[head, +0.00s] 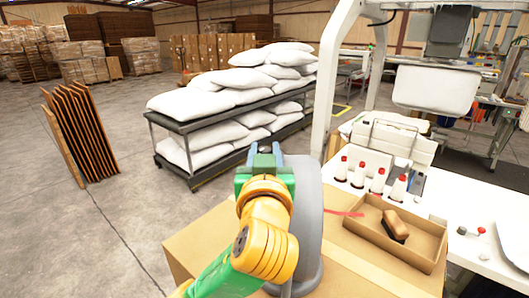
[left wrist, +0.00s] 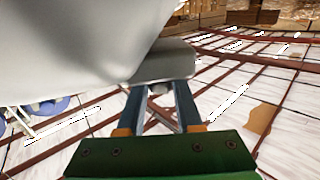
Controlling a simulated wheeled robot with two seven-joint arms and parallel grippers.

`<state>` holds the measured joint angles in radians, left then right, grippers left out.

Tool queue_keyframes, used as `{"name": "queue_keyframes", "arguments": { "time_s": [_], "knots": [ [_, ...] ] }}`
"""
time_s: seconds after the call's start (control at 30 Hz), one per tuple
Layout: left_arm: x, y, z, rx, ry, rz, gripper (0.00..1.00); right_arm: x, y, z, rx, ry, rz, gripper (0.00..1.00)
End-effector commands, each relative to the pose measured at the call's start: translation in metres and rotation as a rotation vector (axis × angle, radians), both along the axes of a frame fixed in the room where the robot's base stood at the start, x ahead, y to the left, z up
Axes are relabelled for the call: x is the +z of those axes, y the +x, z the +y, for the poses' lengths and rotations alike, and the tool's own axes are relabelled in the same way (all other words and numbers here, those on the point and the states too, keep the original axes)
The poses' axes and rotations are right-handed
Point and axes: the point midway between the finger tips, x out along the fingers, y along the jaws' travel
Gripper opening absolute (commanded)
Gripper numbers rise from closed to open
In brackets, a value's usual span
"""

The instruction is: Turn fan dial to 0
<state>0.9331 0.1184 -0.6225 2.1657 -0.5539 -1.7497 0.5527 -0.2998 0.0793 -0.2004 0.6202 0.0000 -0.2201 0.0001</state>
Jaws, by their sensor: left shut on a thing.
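The grey fan (head: 308,225) stands on a cardboard box, its round housing seen almost edge-on just right of my left arm. My left gripper (head: 264,152) is at the upper left of the fan. In the left wrist view, the gripper (left wrist: 160,90) has its two fingers close together around a small grey piece, which looks like the fan dial (left wrist: 159,88). The fan's pale housing (left wrist: 80,45) fills the upper left there. The dial's markings and setting are hidden. My right gripper is not in view.
The cardboard box (head: 205,240) has an open tray (head: 425,262) with a brown brush (head: 395,225). A white table (head: 465,205) with red-capped bottles is to the right. Open floor lies to the left.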

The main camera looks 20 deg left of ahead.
Motion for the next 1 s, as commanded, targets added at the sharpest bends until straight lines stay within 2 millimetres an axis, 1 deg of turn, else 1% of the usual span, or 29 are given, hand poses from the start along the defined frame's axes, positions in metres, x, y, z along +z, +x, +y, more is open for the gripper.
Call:
{"name": "queue_keyframes", "arguments": {
  "time_s": [0.33,0.83,0.87,0.9,0.93,0.97,1.0],
  "knots": [
    [-0.0009,0.0002,0.0,0.107,0.001,0.002,0.0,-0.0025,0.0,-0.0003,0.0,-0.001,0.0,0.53],
    [-0.0012,0.0004,0.0006,0.122,0.001,0.004,0.0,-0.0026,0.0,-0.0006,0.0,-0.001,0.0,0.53],
    [-0.0012,0.0004,0.0006,0.122,0.001,0.004,0.42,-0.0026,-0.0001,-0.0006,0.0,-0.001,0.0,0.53],
    [-0.0012,0.0004,0.0006,0.122,0.001,0.004,0.53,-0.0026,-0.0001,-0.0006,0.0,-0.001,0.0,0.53],
    [-0.0011,0.0004,0.0006,0.122,0.001,0.003,0.61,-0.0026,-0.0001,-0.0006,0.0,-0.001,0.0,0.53],
    [-0.0011,0.0004,0.0007,0.122,0.001,0.003,0.64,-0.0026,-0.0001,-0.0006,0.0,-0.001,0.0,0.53],
    [-0.001,0.0004,0.0007,0.122,0.001,0.003,0.64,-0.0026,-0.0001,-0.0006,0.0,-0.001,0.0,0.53]
  ]
}}
